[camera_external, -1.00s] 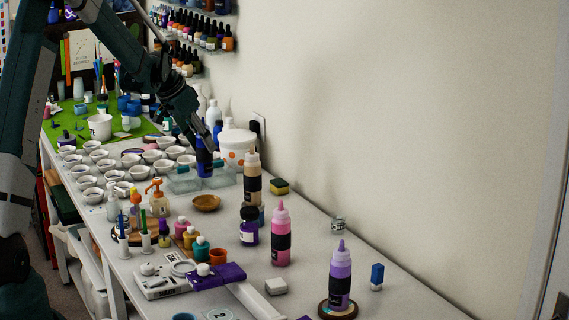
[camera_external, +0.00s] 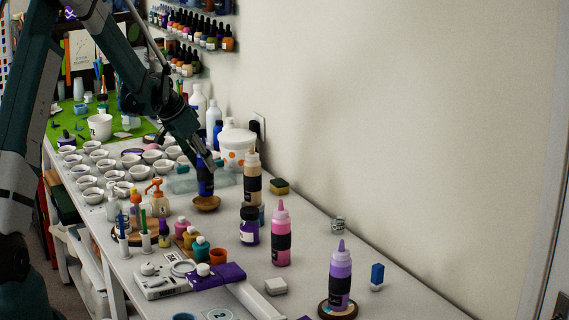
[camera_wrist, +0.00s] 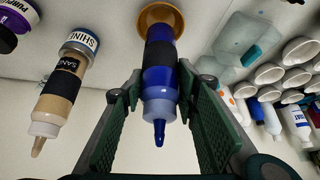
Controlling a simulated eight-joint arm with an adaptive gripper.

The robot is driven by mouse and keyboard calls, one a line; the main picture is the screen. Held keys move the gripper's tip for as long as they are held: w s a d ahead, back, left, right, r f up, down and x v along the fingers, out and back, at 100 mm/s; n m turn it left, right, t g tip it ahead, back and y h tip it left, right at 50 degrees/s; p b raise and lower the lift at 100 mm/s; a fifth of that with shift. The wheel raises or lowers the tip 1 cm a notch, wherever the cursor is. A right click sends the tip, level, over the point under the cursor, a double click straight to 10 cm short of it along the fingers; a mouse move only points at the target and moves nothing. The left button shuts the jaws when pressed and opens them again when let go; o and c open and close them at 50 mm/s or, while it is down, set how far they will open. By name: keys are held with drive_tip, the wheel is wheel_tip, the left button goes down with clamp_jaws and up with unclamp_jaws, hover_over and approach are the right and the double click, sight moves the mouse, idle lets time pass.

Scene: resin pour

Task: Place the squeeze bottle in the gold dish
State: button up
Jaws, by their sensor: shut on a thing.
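The squeeze bottle (camera_wrist: 159,82) is blue with a black band and a pointed blue tip. My gripper (camera_wrist: 160,100) is shut on it, with a green pad on each side in the wrist view. In the external view the bottle (camera_external: 205,182) is upright beneath my gripper (camera_external: 204,164). The gold dish (camera_external: 207,204) is directly below the bottle's base. It also shows in the wrist view (camera_wrist: 160,12), partly hidden behind the bottle. I cannot tell whether the base touches the dish.
A beige bottle (camera_external: 252,180) stands close right of the dish, with a purple-labelled jar (camera_external: 249,226) nearer. A clear tray (camera_external: 183,184) lies behind the dish. Several white cups (camera_external: 87,182) fill the left. A pump bottle (camera_external: 155,194) stands left of the dish.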

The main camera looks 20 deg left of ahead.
sight(204, 171)
idle(0.3)
drive_tip(key=shift+f, duration=1.9)
drive_tip(key=shift+f, duration=0.15)
drive_tip(key=o, duration=1)
drive_tip(key=shift+r, duration=0.3)
drive_tip(key=shift+v, duration=5.85)
